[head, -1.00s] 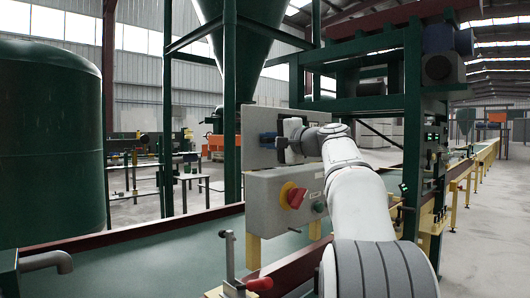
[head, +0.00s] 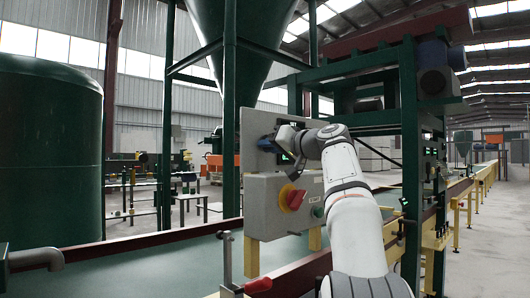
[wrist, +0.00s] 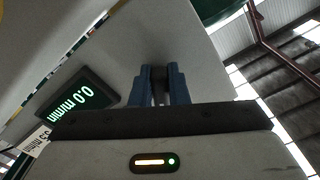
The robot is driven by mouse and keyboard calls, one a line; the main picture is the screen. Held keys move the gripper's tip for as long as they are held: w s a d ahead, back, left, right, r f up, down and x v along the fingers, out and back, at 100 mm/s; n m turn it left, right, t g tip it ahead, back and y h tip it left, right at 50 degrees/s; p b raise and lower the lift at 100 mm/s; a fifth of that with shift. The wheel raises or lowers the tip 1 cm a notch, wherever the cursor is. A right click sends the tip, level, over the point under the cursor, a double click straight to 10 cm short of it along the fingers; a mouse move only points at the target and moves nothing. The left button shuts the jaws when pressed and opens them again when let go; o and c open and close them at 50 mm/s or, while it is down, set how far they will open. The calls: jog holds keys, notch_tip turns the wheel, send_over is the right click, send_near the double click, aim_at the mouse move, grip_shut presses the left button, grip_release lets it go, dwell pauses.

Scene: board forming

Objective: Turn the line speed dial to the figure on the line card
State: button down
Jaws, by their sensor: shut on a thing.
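The grey upper panel (head: 252,125) stands upright beside the line. My gripper (head: 268,143) is at its face, with blue fingers against the panel. In the wrist view my gripper (wrist: 162,88) is shut on a dark knob, the line speed dial (wrist: 159,86), mostly hidden between the fingers. A dark display (wrist: 78,105) beside it shows green figures, upside down, reading 0.0 m/min. A white label or card (wrist: 36,141) below the display is partly cut off by my gripper; its figure cannot be read for sure.
A lower grey box (head: 268,190) carries a red rotary switch (head: 292,197) on a yellow plate and a green button (head: 318,212). The green conveyor bed (head: 140,262) is clear.

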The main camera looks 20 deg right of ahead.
jog(key=shift+w+d+f+n+b, duration=0.15)
jog(key=shift+n+b, duration=0.1)
jog(key=shift+n, duration=0.5)
jog(key=shift+s+f+n+b, duration=0.1)
jog(key=shift+n+b, duration=0.1)
jog(key=shift+n, duration=0.55)
jog(key=shift+r, duration=0.1)
jog(key=c, duration=1.4)
grip_release()
jog(key=shift+r, duration=0.1)
jog(key=b+v, duration=0.1)
jog(key=v, duration=0.6)
jog(key=shift+s+b, duration=0.3)
jog(key=shift+s, duration=0.1)
jog(key=shift+d, duration=0.1)
